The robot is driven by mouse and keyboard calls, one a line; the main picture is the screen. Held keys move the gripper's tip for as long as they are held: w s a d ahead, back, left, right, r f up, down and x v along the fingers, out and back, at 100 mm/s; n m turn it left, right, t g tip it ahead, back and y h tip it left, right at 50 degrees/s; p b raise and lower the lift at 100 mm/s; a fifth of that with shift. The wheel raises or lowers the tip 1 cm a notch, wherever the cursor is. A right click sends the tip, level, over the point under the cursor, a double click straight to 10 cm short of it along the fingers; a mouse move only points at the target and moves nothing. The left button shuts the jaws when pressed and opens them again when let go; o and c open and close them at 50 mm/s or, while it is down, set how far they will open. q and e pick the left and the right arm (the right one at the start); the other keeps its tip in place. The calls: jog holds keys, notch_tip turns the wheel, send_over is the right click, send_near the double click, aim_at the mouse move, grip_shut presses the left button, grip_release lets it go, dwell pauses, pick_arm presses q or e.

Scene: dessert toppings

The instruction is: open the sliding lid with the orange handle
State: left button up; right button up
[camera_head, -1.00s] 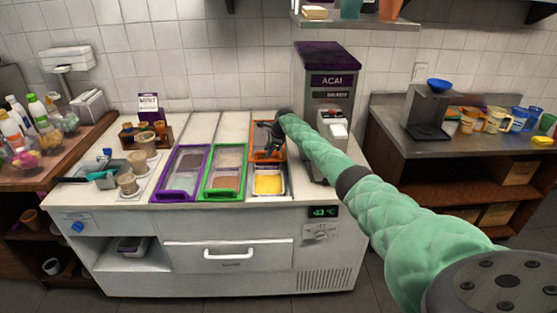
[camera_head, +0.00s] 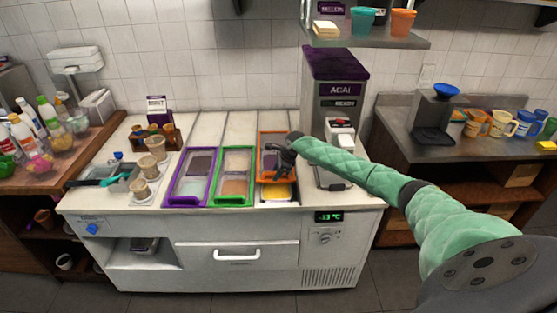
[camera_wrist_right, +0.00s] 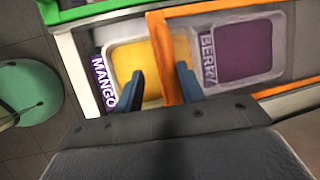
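The sliding lid with the orange frame and handle (camera_head: 263,150) is at the right end of the counter's lid row. It partly covers the yellow mango tub (camera_head: 275,193), whose front part shows uncovered. In the right wrist view, the orange handle bar (camera_wrist_right: 164,50) crosses the mango tub (camera_wrist_right: 130,58), and the purple berry tub (camera_wrist_right: 245,50) lies under the clear pane. My right gripper (camera_head: 283,162) is over the lid. Its two blue fingertips (camera_wrist_right: 159,80) stand apart on either side of the bar, with a gap at the left finger. My left gripper is not in view.
A green-framed lid (camera_head: 235,204) and a purple-framed lid (camera_head: 183,201) sit left of the orange one. The acai machine (camera_head: 345,100) stands close on the right. Cups and a metal tray are at the counter's left.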

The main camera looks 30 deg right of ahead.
pick_arm(q)
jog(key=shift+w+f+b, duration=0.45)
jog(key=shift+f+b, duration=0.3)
jog(key=shift+b, duration=0.25)
pick_arm(e)
jog(key=v, duration=0.4)
jog(key=shift+s+a+r, duration=0.1)
jog(key=shift+s+r, duration=0.2)
jog(key=shift+s, duration=0.15)
jog(key=shift+s+r, duration=0.1)
jog(key=shift+r, duration=0.05)
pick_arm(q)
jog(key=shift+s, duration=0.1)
